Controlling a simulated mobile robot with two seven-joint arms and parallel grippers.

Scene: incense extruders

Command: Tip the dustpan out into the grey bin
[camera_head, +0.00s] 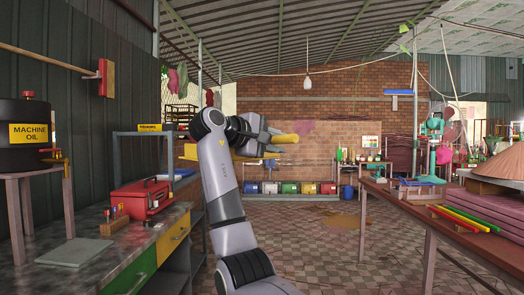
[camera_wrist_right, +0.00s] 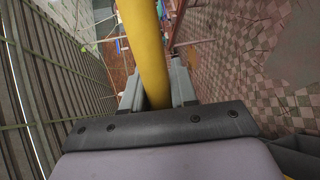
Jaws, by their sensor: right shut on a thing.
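My right gripper (camera_head: 266,136) is raised in the middle of the head view and shut on a yellow rod-like handle (camera_head: 284,138). In the right wrist view the same yellow handle (camera_wrist_right: 145,50) runs between the fingers (camera_wrist_right: 152,92). I take it to be the dustpan's handle; the pan itself and any contents cannot be made out clearly. My left gripper is not in view.
A left workbench (camera_head: 85,262) holds a red toolbox (camera_head: 141,199). A right table (camera_head: 430,216) carries coloured rods (camera_head: 460,217) and a green machine (camera_head: 434,145). The tiled floor (camera_head: 318,245) between them is mostly clear. A blue barrel (camera_head: 347,192) stands near the bins.

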